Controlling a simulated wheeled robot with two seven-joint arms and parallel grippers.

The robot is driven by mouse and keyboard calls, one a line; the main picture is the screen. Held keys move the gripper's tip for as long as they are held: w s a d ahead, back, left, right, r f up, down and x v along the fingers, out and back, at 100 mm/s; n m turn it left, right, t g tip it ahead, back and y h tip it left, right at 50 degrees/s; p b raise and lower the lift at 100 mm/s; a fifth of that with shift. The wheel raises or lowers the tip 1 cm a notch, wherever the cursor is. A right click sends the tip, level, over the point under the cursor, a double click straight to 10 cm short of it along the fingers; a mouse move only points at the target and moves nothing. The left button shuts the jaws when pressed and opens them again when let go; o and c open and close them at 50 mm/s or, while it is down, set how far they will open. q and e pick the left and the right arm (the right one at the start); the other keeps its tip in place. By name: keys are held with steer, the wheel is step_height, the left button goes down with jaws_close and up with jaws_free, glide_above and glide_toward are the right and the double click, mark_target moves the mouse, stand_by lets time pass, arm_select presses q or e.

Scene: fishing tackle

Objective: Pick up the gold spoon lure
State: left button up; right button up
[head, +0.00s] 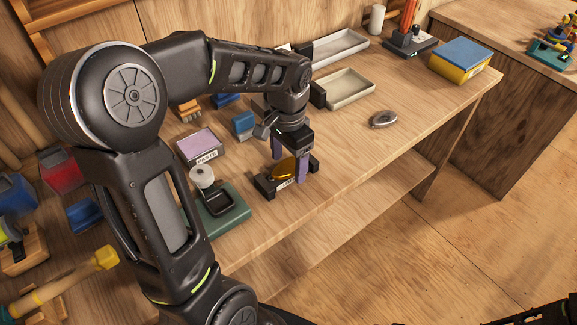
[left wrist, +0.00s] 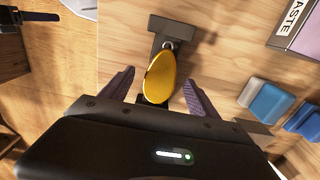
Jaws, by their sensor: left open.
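The gold spoon lure (head: 285,166) rests on a small dark stand (head: 268,184) with a white label, near the front edge of the wooden bench. In the left wrist view the lure (left wrist: 159,77) is a shiny oval with a small metal ring at its top end, lying over the stand (left wrist: 172,27). My left gripper (head: 289,170) is open and points down, its purple fingers to either side of the lure. In the left wrist view the fingers (left wrist: 156,84) flank the lure with gaps, not touching it. My right gripper is not clearly seen.
A green-based holder with a white spool (head: 222,207) and a lilac box labelled WASTE (head: 200,147) stand left of the stand. A blue block (head: 244,125) is behind. Pale trays (head: 349,90) are further back. A grey oval item (head: 383,119) lies right; the bench between is clear.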

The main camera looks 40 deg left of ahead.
arm_select(q)
steer(key=shift+c, duration=0.3)
jaws_close()
stand_by(0.8)
